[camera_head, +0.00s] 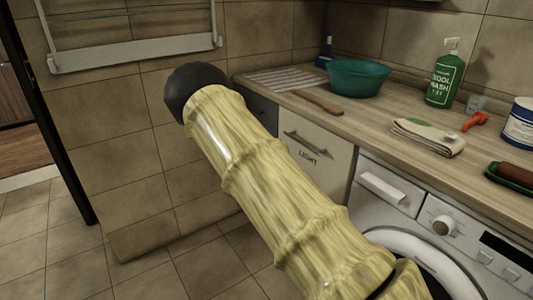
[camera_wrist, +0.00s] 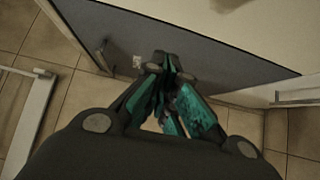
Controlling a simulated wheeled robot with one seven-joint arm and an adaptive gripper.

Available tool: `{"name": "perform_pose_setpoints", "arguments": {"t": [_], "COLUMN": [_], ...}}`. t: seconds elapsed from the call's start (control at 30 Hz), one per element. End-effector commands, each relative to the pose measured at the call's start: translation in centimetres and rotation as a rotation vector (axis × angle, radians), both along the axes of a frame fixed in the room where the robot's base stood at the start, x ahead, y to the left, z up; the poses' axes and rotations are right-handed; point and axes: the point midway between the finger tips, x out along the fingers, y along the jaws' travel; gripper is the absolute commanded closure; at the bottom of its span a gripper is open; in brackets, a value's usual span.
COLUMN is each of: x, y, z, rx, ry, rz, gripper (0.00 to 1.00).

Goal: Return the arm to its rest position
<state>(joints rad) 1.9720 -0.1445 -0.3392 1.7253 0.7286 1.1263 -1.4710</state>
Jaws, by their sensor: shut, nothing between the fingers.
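My arm, with a yellow bamboo-like surface, reaches from the bottom right to the upper middle in the head view. My gripper is hidden there behind the dark rounded end of the arm. In the wrist view my gripper (camera_wrist: 160,72) shows dark fingers with teal parts, drawn together at the tips with nothing between them. Behind the fingertips is a dark grey drawer front (camera_wrist: 205,65). I cannot tell how far the fingertips are from it.
A wooden counter (camera_head: 385,115) holds a teal basin (camera_head: 357,78), a green bottle (camera_head: 444,80), a folded cloth (camera_head: 428,137) and a red nozzle (camera_head: 475,121). Below are a cabinet (camera_head: 318,160) and a washing machine (camera_head: 385,190). A white rack (camera_head: 135,52) hangs left. Floor (camera_head: 60,250) is free.

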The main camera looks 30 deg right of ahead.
Motion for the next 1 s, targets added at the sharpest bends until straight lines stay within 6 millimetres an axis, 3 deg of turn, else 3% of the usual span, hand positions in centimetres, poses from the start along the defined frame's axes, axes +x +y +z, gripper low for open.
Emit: {"name": "perform_pose_setpoints", "arguments": {"t": [0.3,0.67,0.77,0.87,1.0], "x": [-3.3,-4.2,-5.5,-8.0,-12.9], "y": [2.7,3.2,3.4,3.8,5.1], "z": [0.0,-0.6,-2.8,-6.6,-12.9], "rx": [-0.001,0.014,0.068,0.171,0.362], "ry": [0.001,0.005,0.029,0.071,0.141], "rz": [0.0,0.001,0.008,0.017,0.012], "gripper": [1.0,1.0,1.0,1.0,1.0]}}
